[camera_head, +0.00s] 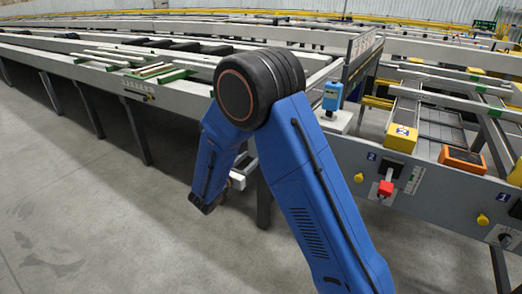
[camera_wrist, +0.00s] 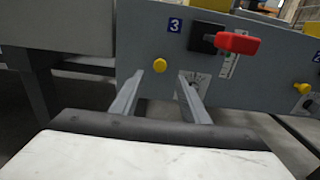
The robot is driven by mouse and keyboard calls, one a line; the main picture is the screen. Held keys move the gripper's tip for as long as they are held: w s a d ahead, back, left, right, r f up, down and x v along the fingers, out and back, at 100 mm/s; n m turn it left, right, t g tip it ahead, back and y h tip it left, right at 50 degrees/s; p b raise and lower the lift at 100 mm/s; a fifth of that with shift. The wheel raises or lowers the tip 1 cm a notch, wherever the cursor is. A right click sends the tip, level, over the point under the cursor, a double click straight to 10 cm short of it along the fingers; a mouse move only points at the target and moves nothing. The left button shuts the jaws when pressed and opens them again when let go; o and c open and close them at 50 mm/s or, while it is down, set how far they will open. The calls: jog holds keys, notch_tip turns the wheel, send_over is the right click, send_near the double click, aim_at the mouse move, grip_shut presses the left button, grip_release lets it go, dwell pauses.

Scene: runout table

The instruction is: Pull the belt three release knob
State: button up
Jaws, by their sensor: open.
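The belt three release knob is a small yellow knob (camera_wrist: 160,65) on the grey panel (camera_wrist: 135,40), below the blue number 3 label (camera_wrist: 174,25) in the wrist view. My gripper (camera_wrist: 161,77) is open and empty. Its two fingers point at the panel, and the knob shows between and slightly beyond their tips. I cannot tell the exact gap in depth. In the head view my blue arm bends down in front of the line; the fingers and this knob cannot be made out there.
A red switch handle (camera_wrist: 238,44) sticks out right of the 3 label. Another yellow knob (camera_wrist: 302,88) is farther right, near the 2 label (camera_wrist: 317,57). The head view shows the belt two red switch (camera_head: 386,188) and its yellow knob (camera_head: 359,178). The floor at left (camera_head: 80,210) is clear.

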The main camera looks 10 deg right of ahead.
jog(key=x, duration=0.8)
jog(key=shift+w+d, duration=0.25)
jog(key=shift+d, duration=0.05)
